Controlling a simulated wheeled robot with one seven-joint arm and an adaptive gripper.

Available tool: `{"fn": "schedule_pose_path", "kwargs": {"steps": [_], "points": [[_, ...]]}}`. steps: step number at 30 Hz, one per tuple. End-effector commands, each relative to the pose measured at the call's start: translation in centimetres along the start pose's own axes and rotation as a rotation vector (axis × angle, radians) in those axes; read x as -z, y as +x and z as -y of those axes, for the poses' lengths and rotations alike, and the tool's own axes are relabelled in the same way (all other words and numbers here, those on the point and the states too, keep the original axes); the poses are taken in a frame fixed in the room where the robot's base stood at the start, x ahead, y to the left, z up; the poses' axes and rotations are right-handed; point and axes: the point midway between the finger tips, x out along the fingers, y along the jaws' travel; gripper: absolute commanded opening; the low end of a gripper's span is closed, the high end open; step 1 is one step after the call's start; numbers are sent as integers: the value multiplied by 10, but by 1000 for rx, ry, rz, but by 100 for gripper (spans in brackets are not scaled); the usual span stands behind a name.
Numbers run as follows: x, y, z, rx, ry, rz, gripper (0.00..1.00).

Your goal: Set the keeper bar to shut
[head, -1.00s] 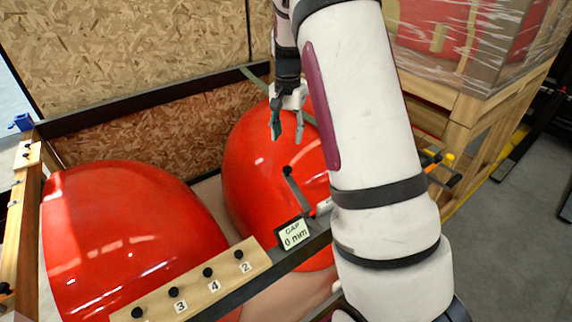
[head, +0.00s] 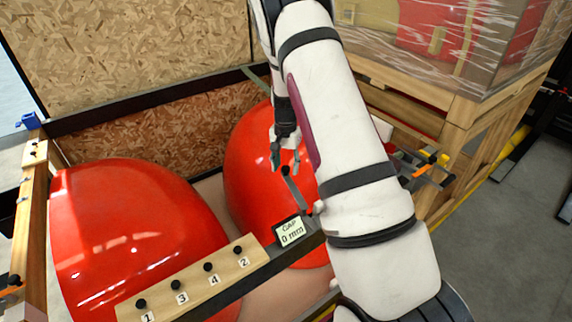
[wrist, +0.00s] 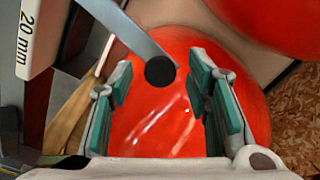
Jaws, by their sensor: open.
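The keeper bar (head: 295,191) is a flat grey bar with a round black knob (head: 285,171) at its far end. It reaches from the black frame rail over the right red nosecone (head: 248,165). In the wrist view the bar (wrist: 138,36) comes in from the top, and its knob (wrist: 160,71) appears between my fingertips. My gripper (head: 286,162) is open and empty, pointing down just above the knob. Its green-padded fingers (wrist: 162,85) lie to either side of the knob in the wrist view. Whether they touch it I cannot tell.
A "GAP 0 mm" card (head: 290,231) stands on the rail beside the bar's base. A wooden strip (head: 195,283) carries several numbered black knobs. A second red nosecone (head: 130,225) lies left. A "20 mm" block (wrist: 27,37) shows in the wrist view. A wrapped crate (head: 455,45) stands right.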

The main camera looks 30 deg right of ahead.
Motion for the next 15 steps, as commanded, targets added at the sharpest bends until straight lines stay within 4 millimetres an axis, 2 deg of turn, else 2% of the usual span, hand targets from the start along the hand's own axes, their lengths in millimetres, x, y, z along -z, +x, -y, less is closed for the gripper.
{"fn": "schedule_pose_path", "kwargs": {"steps": [2,6,8,15], "points": [[0,0,0,0,0,0,44],[0,0,0,0,0,0,13],[0,0,0,0,0,0,0],[1,0,0,0,3,0,0]]}}
